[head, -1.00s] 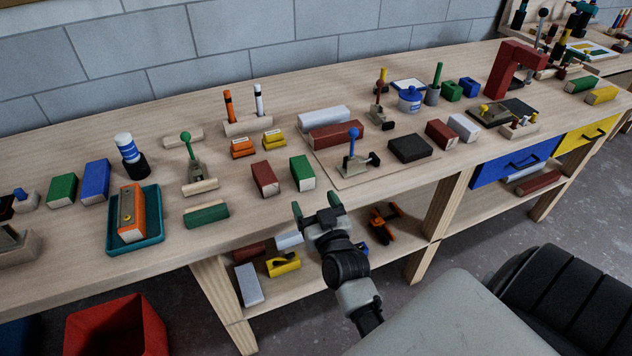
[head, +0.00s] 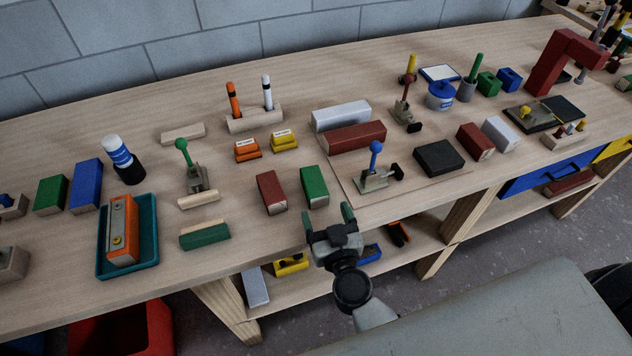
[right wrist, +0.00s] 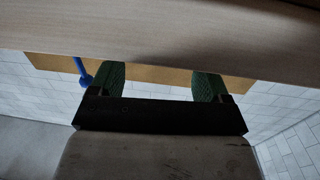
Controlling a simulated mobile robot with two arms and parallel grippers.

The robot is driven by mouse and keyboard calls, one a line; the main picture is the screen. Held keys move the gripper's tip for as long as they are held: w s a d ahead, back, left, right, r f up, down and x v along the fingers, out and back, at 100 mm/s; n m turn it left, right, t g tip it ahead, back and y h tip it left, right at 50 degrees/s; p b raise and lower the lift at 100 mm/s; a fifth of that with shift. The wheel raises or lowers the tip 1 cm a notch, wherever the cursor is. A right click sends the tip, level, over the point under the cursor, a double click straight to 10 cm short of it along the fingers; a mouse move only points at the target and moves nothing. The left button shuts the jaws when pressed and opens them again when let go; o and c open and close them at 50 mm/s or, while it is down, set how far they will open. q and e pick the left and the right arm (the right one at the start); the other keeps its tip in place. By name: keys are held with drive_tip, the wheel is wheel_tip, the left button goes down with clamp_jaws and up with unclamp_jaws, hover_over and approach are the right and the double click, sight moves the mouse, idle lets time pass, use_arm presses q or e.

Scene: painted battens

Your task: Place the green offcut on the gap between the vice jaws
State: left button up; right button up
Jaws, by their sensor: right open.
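Several green blocks show in the head view, and I cannot tell which one is the offcut. One green block (head: 315,187) stands near the front edge beside a dark red one. Another green block (head: 51,194) is at the left beside a blue one, and a green piece with a pale wooden top (head: 205,236) lies near the front edge. At the far left, two wooden pieces (head: 11,262) stand apart, cut off by the frame; I cannot tell whether they are the vice jaws. My right gripper (head: 328,218) is open and empty at the bench's front edge; its fingers (right wrist: 159,82) show in the wrist view.
Toggle clamps with green (head: 182,146), blue (head: 375,150) and red handles stand on the bench. A teal tray (head: 151,262) holds an orange plane-like tool. A black block (head: 439,157) sits on the right. A red bin (head: 120,330) stands on the floor.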

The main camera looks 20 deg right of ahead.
sight(318, 192)
drive_tip(key=w, duration=0.5)
drive_tip(key=shift+w+r, duration=0.1)
drive_tip(key=shift+r, duration=0.2)
drive_tip(key=shift+w, duration=0.35)
drive_tip(key=shift+d, duration=0.1)
drive_tip(key=shift+c, duration=0.2)
drive_tip(key=c, duration=1.1)
use_arm(q)
drive_tip(key=shift+w+d+r, duration=0.2)
drive_tip(key=shift+w, duration=0.3)
drive_tip(key=shift+w+d+r, duration=0.15)
drive_tip(key=shift+w, duration=0.35)
use_arm(e)
drive_tip(key=shift+o, duration=0.2)
use_arm(q)
drive_tip(key=shift+r+p, duration=0.1)
drive_tip(key=shift+p, duration=0.25)
use_arm(e)
drive_tip(key=shift+r, duration=0.1)
drive_tip(key=shift+r, duration=0.2)
use_arm(q)
drive_tip(key=shift+w+a+f+b, duration=0.1)
drive_tip(key=shift+w+f+b, duration=0.05)
drive_tip(key=shift+f+b, duration=1.05)
use_arm(e)
drive_tip(key=s, duration=1.8)
drive_tip(key=shift+a, duration=0.4)
